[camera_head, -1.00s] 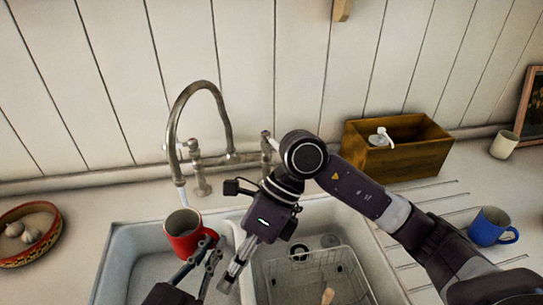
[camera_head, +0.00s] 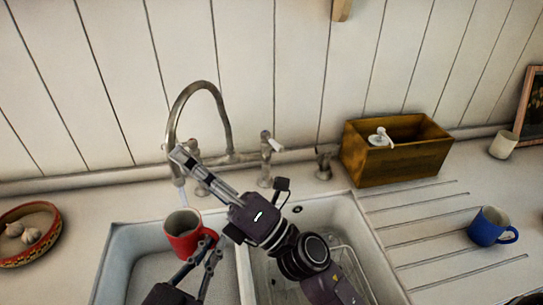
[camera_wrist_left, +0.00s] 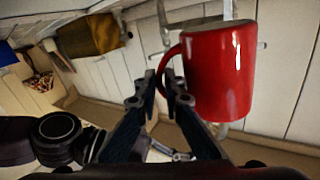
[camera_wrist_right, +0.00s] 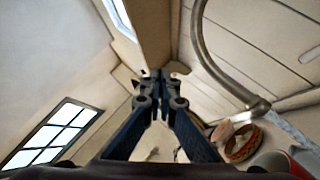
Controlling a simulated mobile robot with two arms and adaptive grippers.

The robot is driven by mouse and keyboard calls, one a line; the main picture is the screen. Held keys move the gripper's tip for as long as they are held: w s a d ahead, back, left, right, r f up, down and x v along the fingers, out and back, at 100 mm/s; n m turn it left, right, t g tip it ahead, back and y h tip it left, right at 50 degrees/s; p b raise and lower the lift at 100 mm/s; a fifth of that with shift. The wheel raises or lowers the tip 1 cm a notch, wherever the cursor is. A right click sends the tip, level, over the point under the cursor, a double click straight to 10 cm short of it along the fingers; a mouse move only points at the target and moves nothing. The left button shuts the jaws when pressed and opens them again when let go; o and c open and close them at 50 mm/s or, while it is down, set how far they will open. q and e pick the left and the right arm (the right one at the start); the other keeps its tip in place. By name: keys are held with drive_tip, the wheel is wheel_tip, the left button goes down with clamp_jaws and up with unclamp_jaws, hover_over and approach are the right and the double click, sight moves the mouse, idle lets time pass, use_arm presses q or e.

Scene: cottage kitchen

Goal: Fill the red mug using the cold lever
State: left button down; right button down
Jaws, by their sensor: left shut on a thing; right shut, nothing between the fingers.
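The red mug (camera_head: 181,238) is upright under the spout of the metal tap (camera_head: 225,110), over the left sink basin. My left gripper (camera_head: 211,243) is shut on its handle; the mug (camera_wrist_left: 218,70) fills the right of the left wrist view. A pale stream (camera_wrist_right: 292,130) runs from the spout toward the mug in the right wrist view. The water level inside is not clear. My right gripper (camera_head: 180,154) is shut and empty, close to the tap's left side, and hides the left lever. The right lever (camera_head: 273,143) has a white handle. I cannot tell which is cold.
My right forearm covers part of the right basin, which holds a wire rack (camera_head: 345,270). A wooden box (camera_head: 400,165) with a soap pump and a blue mug (camera_head: 490,228) stand on the right. A bowl of garlic (camera_head: 52,238) is at the left.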

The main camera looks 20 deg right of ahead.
drive_tip(key=w+d+f+m+t+h, duration=0.4)
drive_tip(key=w+d+f+m+h, duration=0.15)
drive_tip(key=d+m+h, duration=0.35)
drive_tip(key=m+g+h, duration=0.3)
drive_tip(key=m+h, duration=0.1)
drive_tip(key=h, duration=0.6)
approach(272, 142)
drive_tip(key=w+a+f, duration=0.1)
drive_tip(key=w+a, duration=0.3)
drive_tip(key=w, duration=0.2)
drive_tip(key=d, duration=0.3)
drive_tip(key=shift+s+d+r, duration=0.1)
drive_tip(key=shift+d+r, duration=0.1)
drive_tip(key=shift+d, duration=0.05)
